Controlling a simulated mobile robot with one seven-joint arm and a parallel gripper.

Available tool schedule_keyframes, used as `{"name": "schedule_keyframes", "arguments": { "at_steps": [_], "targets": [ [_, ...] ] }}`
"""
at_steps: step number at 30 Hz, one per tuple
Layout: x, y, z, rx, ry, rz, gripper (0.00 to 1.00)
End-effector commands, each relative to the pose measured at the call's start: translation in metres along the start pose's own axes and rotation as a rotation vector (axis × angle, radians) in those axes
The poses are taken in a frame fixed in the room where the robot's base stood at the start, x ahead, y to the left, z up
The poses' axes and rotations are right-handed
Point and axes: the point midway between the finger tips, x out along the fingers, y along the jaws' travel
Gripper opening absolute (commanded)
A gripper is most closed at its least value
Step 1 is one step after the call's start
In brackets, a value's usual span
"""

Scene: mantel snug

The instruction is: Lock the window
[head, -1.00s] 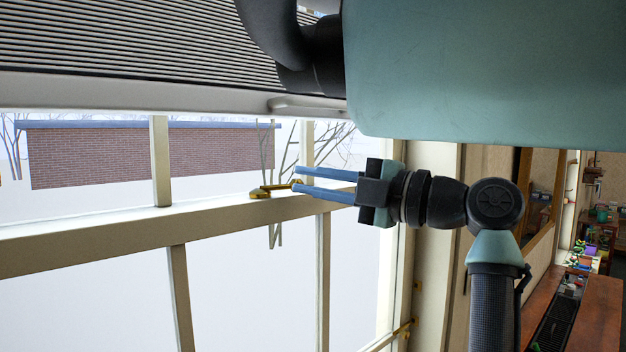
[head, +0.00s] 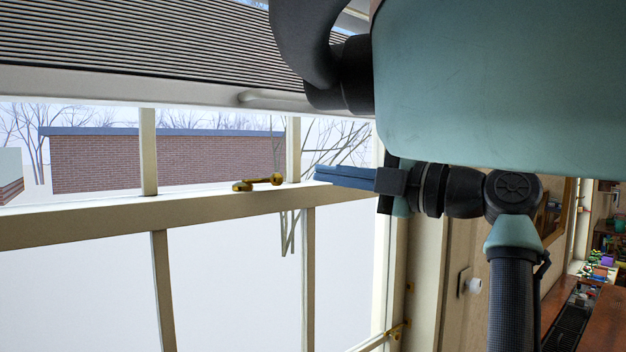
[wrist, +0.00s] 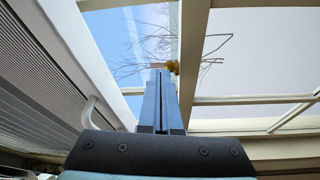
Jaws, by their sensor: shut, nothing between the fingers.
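The brass window latch (head: 258,182) sits on top of the window's middle rail (head: 100,221) in the head view, with its lever lying along the rail and its knob end toward the right. My gripper (head: 317,173) is just right of the latch, level with it, fingers pointing left, closed together and empty. A gap shows between the fingertips and the latch. In the wrist view the shut blue fingers (wrist: 160,75) point toward the latch's brass knob (wrist: 172,66), which shows just beyond the tips; the rest of the latch is hidden.
A pleated blind (head: 150,45) hangs above the rail, its bottom bar with a handle (head: 270,97) over the latch. Vertical glazing bars (head: 293,148) stand behind the rail. The window frame (head: 425,280) is at right. Brass hardware (head: 397,329) is lower right.

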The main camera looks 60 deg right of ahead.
Motion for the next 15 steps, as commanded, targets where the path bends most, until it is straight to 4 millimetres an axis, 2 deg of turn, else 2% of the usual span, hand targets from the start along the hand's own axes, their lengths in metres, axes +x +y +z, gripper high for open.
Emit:
{"name": "schedule_keyframes", "arguments": {
  "at_steps": [3,6,15],
  "targets": [
    [-0.010,0.003,0.016,0.001,-0.001,0.001,0.00],
    [-0.015,0.004,0.023,-0.001,0.000,0.001,0.00],
    [-0.018,0.005,0.029,-0.003,0.002,0.001,0.00]
  ]
}}
